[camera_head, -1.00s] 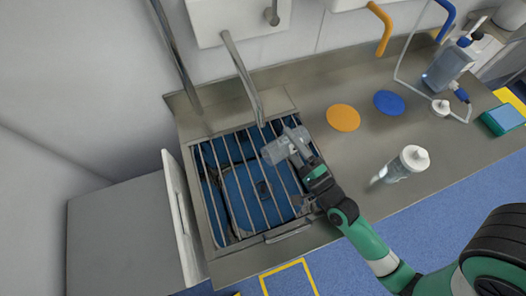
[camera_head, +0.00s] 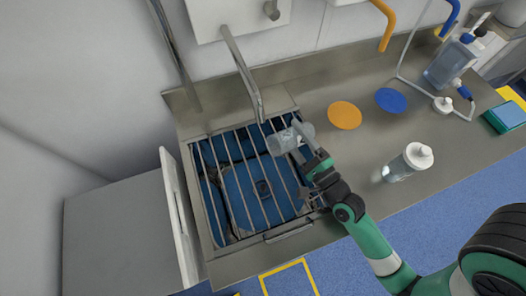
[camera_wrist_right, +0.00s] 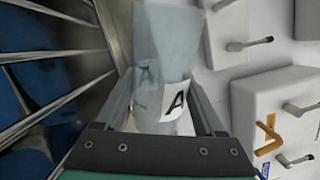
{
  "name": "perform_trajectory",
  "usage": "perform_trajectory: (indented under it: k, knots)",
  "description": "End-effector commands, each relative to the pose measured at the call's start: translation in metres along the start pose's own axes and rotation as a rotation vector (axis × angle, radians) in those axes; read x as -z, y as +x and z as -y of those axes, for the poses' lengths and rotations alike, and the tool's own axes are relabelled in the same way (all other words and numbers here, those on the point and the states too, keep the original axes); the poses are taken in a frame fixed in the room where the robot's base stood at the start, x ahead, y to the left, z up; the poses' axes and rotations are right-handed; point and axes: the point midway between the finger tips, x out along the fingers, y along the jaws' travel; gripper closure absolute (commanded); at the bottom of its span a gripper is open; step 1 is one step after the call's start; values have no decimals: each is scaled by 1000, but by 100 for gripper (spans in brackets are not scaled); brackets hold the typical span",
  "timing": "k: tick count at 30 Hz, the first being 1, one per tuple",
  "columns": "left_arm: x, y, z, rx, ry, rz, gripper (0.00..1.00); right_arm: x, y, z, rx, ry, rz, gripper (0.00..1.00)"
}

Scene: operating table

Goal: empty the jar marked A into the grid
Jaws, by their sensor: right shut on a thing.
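The jar marked A (camera_head: 284,141) is clear and lies tilted on its side over the grid, held by my right gripper (camera_head: 303,148). In the right wrist view the jar (camera_wrist_right: 165,55) sits between the two fingers, with a white label reading A. The grid (camera_head: 228,148) is a set of metal bars over a blue-lined basin. My right gripper is shut on the jar. The jar's mouth and what is inside it are not clear. My left gripper is not in view.
A steel tap (camera_head: 241,70) reaches over the grid's back edge. A blue-capped bottle (camera_head: 449,62) stands at the back right.

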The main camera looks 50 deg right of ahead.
Motion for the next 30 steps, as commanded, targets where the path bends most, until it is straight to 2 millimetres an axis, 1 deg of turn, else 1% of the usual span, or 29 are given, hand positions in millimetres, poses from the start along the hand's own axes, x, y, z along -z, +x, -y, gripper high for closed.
perform_trajectory:
  k: [1,5,6,8,12,14,17,18,19,20,21,22,25,30]
  knots:
    - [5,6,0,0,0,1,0,-2,1,4,-1,21,-2,87]
    - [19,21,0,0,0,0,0,-4,1,9,-3,117,-12,87]
    - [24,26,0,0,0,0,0,-4,1,10,-3,158,-17,87]
    - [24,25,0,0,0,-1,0,-1,0,-6,-6,269,-28,87]
    - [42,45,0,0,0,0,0,-8,0,0,-5,458,-48,87]
    - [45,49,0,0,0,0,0,-8,0,2,-2,571,-60,87]
    - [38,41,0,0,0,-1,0,5,0,2,6,781,-87,87]
    - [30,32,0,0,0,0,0,11,-1,-8,3,856,-94,87]
    - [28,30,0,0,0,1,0,14,-1,-10,5,908,-100,87]
    - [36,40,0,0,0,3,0,11,0,3,3,958,-104,87]
    - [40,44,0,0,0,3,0,12,1,8,4,1019,-110,87]
    - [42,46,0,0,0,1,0,12,1,10,3,1058,-114,87]
    - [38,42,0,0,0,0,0,18,0,2,2,1164,-124,87]
    - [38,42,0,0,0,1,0,20,0,0,-1,1239,-131,87]
